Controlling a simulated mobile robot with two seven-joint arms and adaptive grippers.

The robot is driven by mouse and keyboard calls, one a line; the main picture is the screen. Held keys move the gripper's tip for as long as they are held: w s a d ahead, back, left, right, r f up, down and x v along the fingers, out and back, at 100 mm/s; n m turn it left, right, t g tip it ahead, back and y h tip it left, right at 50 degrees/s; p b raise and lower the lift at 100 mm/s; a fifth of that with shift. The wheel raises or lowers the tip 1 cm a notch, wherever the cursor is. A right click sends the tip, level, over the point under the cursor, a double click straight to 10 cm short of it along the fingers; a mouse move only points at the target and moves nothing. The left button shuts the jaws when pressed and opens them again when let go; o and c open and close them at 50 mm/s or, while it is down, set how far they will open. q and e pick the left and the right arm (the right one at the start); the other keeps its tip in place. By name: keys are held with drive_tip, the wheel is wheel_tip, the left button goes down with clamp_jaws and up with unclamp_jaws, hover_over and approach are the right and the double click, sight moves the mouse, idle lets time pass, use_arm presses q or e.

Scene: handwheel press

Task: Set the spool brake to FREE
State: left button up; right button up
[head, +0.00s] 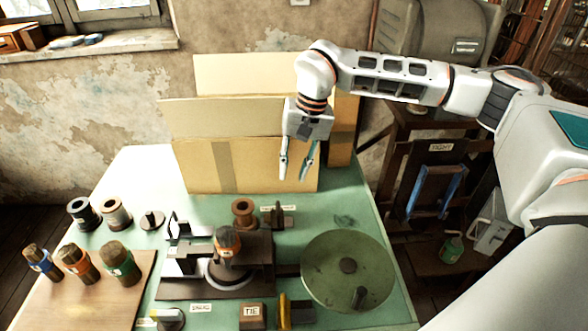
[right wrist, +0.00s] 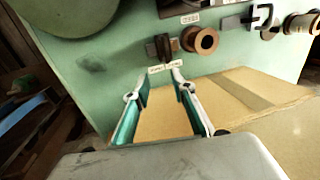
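The spool brake appears to be the small dark upright block and lever (head: 278,216) beside a brown spool (head: 244,211) on the green table. In the right wrist view the dark block (right wrist: 162,47) stands left of the spool (right wrist: 200,40), with two small white labels (right wrist: 170,67) in front; their words are too small to read surely. The lever's exact setting is unclear. My right gripper (head: 294,177) is open and empty above the table, in front of the cardboard box and apart from the brake. It also shows in the right wrist view (right wrist: 160,73). My left gripper is not in view.
A cardboard box (head: 235,165) stands open behind the brake. A green handwheel (head: 325,275) lies right of the press (head: 215,280). The table (head: 345,200) is clear right of the brake.

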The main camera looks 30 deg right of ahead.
wheel_tip(320, 180, up, 12)
drive_tip(key=s+d, duration=0.1)
drive_tip(key=d, duration=0.1)
idle(0.4)
drive_tip(key=shift+f, duration=0.15)
idle(0.3)
